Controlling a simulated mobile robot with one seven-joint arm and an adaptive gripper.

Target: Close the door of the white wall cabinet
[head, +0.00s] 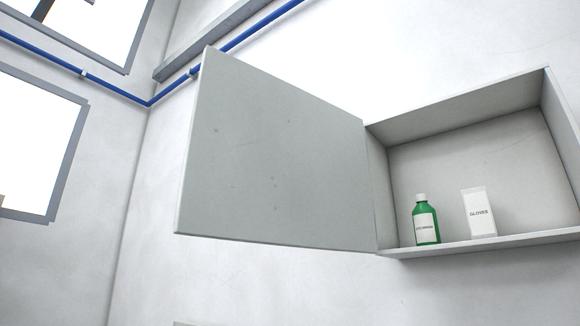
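The white wall cabinet (460,244) is mounted on the wall at the right of the head view. Its right side runs to the picture's edge. Its door (275,160) is hinged at the cabinet's left side. It stands wide open, swung out to the left, with its flat face showing. A green bottle (426,222) with a white cap and label stands upright inside on the cabinet floor. A white box marked GLOVES (479,212) stands upright to its right. My gripper is not in view.
A blue pipe (120,95) runs along the walls behind and above the door. Two bright framed windows (38,145) are on the left wall. The wall below the door looks clear, except for the top of a pale object at the bottom edge.

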